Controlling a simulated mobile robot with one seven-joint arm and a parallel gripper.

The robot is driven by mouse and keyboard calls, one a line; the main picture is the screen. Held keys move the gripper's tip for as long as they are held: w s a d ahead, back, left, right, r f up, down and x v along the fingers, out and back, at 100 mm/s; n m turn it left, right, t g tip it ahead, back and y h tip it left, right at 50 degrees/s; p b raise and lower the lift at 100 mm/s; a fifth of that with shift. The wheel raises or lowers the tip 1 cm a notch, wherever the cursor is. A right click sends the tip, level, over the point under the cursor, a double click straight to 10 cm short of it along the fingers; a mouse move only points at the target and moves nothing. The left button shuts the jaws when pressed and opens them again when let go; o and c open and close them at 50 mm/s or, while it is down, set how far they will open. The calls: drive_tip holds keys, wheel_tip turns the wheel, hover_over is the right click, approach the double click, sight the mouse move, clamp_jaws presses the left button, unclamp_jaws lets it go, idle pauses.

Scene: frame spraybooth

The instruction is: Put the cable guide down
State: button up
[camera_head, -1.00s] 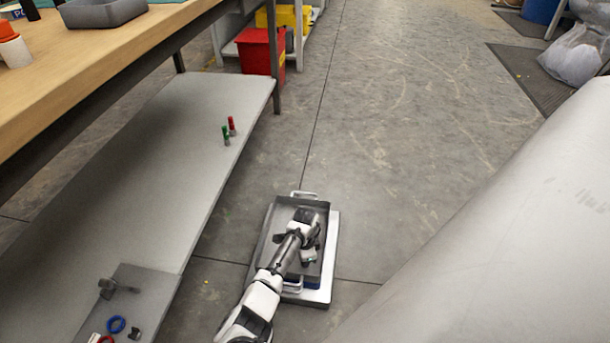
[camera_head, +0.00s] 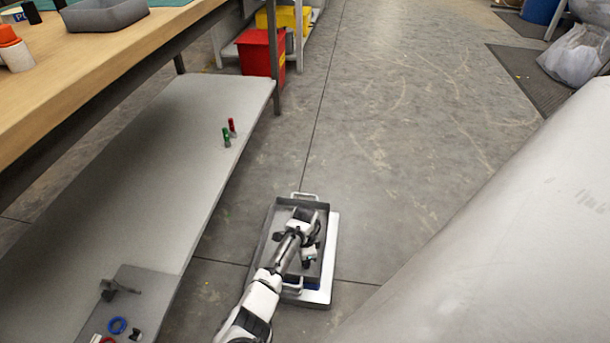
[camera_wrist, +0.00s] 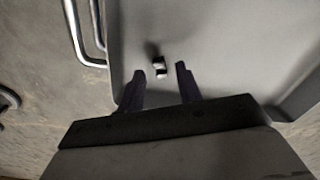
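My gripper (camera_wrist: 160,70) points down into a grey metal tray (camera_wrist: 215,35) on the floor. In the wrist view its two dark fingers stand apart. A small black-and-white piece (camera_wrist: 159,68), possibly the cable guide, shows between the fingertips with a gap on each side. It appears to lie on the tray floor; the exact height is hard to tell. In the head view my arm reaches over the tray (camera_head: 267,236) and hides much of its inside. The gripper's fingers are too small to read there.
The tray sits on a pale base (camera_head: 329,275) on the floor. To the left, a low grey shelf (camera_head: 165,170) holds a red marker (camera_head: 232,126), a green marker (camera_head: 226,138) and a blue ring (camera_head: 117,325). A large pale surface (camera_head: 510,220) fills the right. Floor beyond the tray is clear.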

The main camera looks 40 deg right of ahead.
wheel_tip(320, 180, up, 10)
drive_tip(key=p, duration=0.3)
drive_tip(key=shift+r, duration=0.2)
idle(0.3)
